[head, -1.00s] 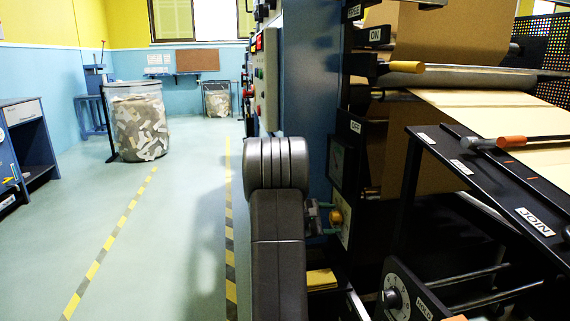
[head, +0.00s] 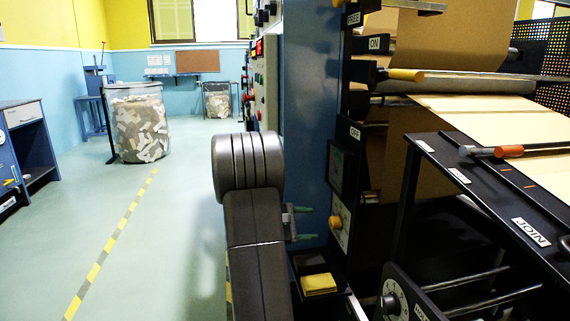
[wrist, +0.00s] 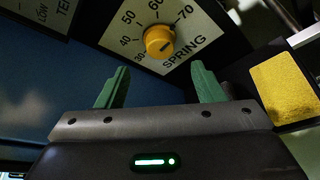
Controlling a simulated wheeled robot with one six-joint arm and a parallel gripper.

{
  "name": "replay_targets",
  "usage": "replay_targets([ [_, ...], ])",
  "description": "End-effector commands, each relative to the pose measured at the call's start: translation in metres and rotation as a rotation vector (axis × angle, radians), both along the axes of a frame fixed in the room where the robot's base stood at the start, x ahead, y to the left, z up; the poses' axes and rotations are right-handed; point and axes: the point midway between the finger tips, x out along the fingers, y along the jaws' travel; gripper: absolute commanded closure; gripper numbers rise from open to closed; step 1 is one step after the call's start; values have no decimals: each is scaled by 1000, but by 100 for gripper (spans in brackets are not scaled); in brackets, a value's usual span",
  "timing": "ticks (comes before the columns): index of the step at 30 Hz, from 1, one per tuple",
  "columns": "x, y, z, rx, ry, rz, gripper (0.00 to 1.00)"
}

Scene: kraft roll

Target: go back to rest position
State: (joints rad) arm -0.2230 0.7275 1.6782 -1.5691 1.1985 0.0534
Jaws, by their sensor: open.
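My gripper (head: 312,223) is open and empty, beside the machine's side, with its green fingers pointing right in the head view. In the wrist view the two green fingertips (wrist: 158,76) are spread apart with nothing between them. The yellow SPRING knob (wrist: 160,41) lies beyond the fingers on a white dial plate. The same knob (head: 335,222) shows in the head view just right of the fingertips, apart from them. My arm hides part of the machine's lower front.
A yellow pad (head: 319,284) sits in a dark tray below the gripper. The black JOIN table (head: 437,160) stands at right, kraft paper (head: 440,45) above it. A clear bin of scraps (head: 139,122) stands at left. The floor between bin and machine is free.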

Motion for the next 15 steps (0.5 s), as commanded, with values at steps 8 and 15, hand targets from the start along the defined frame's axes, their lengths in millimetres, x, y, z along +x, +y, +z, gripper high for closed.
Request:
replay_targets([
  [8,-22,43,15,0,-1,3,38],
  [15,-6,8,0,0,1,-6,38],
])
